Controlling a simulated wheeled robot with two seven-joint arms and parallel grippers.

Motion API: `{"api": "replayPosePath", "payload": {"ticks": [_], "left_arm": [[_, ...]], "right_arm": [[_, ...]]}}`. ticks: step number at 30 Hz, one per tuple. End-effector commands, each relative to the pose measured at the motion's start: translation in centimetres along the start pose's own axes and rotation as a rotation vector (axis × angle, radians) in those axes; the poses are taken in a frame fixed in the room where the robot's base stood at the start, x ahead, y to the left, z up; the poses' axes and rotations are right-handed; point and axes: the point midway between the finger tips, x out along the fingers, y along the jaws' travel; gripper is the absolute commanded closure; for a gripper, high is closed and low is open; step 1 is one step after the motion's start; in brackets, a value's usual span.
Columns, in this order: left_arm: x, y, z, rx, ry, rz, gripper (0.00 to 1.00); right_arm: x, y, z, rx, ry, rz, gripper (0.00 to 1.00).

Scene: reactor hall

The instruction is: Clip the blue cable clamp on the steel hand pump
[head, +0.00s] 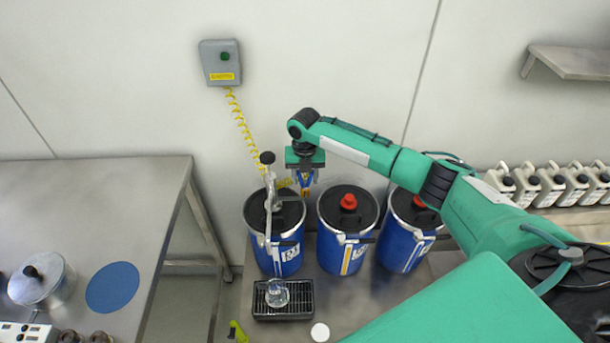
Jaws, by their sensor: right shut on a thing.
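The blue cable clamp (306,184) is small and partly covered by my right gripper (305,170), which is shut on it and points down. The gripper is just right of the upper part of the steel hand pump (272,200) and a little apart from it in the picture. The pump stands upright on the left blue drum (287,250), with a black knob on top and a spout toward the front. A yellow coiled cable (240,122) runs from a grey wall box (220,63) down toward the clamp, partly hidden behind the pump. My left gripper is out of view.
Two more blue drums with red caps (349,201) stand to the right. A glass vessel (277,293) is on a black grate (265,312) in front of the pump. A steel table (90,210) is at left, and several white canisters (550,184) line the right shelf.

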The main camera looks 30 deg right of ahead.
Motion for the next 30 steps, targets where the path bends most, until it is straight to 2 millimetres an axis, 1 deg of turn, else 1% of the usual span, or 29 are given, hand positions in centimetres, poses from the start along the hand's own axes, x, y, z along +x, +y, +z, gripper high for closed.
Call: {"api": "replayPosePath", "payload": {"ticks": [14, 30], "left_arm": [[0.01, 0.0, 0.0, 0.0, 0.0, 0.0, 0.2], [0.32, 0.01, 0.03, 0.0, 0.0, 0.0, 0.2]], "right_arm": [[0.12, 0.02, -0.01, 0.0, 0.0, 0.001, 0.68], [0.94, 0.03, -0.01, 0.0, 0.0, 0.001, 0.68]]}}
